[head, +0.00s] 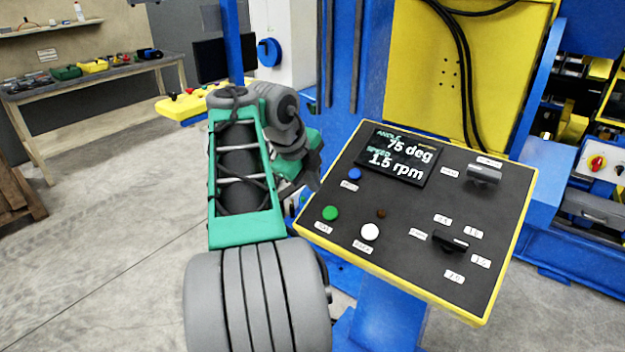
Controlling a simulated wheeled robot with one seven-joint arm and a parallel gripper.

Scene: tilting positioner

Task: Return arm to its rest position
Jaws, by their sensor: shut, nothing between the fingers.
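My arm, green and grey, rises from the bottom middle of the head view and bends at its top. My gripper (311,171) shows as a dark shape beyond the arm, just left of the control panel (330,236). Its fingers are shut and empty, and appear apart from the panel, though the gap in depth is hard to judge. The arm hides part of the wrist. The panel is black with a yellow edge. Its display (397,156) reads angle 75 deg and speed 1.5 rpm.
The panel bears a blue button (355,174), a green button (330,213), a white button (370,231) and dark knobs (450,242). A blue and yellow machine (420,70) stands behind it. A workbench (110,72) is far left.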

